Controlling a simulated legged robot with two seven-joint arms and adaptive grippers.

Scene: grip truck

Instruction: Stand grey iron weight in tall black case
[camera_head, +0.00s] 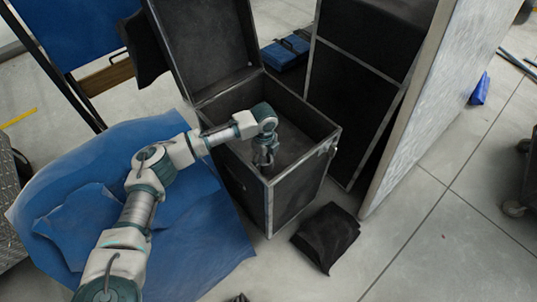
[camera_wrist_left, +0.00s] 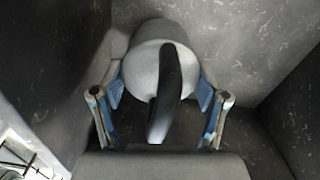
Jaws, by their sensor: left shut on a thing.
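The tall black case (camera_head: 296,201) stands on the floor with its lid raised at the back. My left arm reaches over the case's left wall, and my left gripper (camera_head: 264,158) points down inside its opening. In the left wrist view the gripper (camera_wrist_left: 160,105) is shut on the grey iron weight (camera_wrist_left: 145,72), with a blue-padded finger on each side. The weight has a rounded grey body and a dark curved handle. Grey case walls surround it. I cannot tell whether its underside touches the case floor. In the head view the weight is mostly hidden by the gripper. My right gripper is not in view.
A blue sheet (camera_head: 213,245) lies on the floor left of the case. A black bag (camera_head: 327,236) lies at its front right. A dark cabinet (camera_head: 357,98) and a pale upright panel (camera_head: 425,100) stand close on the right. The floor at the lower right is clear.

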